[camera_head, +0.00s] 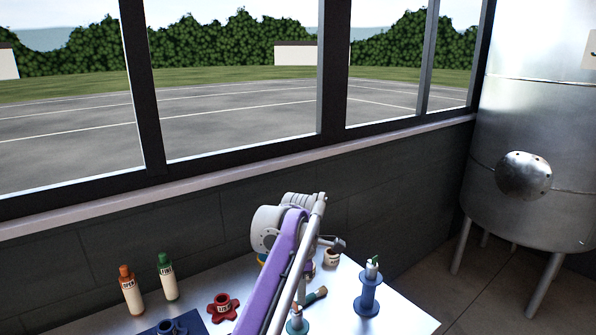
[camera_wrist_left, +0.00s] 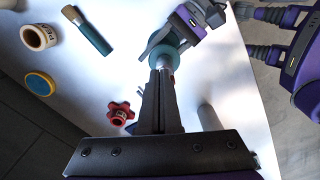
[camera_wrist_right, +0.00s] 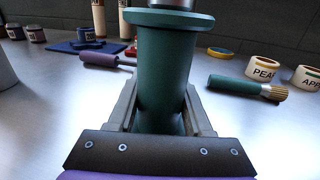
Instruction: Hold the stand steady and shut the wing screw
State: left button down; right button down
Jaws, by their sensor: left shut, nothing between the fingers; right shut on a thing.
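The stand is a dark teal spool (camera_wrist_right: 165,65) with a silver shaft rising from its top. My right gripper (camera_wrist_right: 160,105) is shut around its body, and the spool looks upright. In the left wrist view the same stand (camera_wrist_left: 166,48) sits in the right gripper's fingers. My left gripper (camera_wrist_left: 161,72) is shut and empty, its tips close beside the shaft; I cannot tell whether they touch. A small red part (camera_wrist_left: 172,78) shows behind the tips; I cannot tell whether it is the wing screw. In the head view my left arm covers most of this spot.
A blue spool (camera_head: 368,297) stands on the right of the table (camera_head: 395,318). A brush (camera_head: 317,294), a jar (camera_head: 332,259), a red knob (camera_head: 222,308) and two bottles (camera_head: 131,292) lie or stand around. A purple-handled tool (camera_wrist_right: 98,59) lies behind the stand.

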pick_arm(q)
jog(key=shift+d, duration=0.25)
notch_tip(320, 180, up, 7)
jog(key=s, duration=0.2)
notch_tip(320, 180, down, 7)
jog(key=shift+d, duration=0.25)
dwell(0.6)
jog(key=shift+w+a, duration=0.3)
jog(key=shift+a, duration=0.35)
dwell(1.0)
jog(key=shift+w+a, duration=0.1)
jog(key=shift+w, duration=0.55)
dwell(0.5)
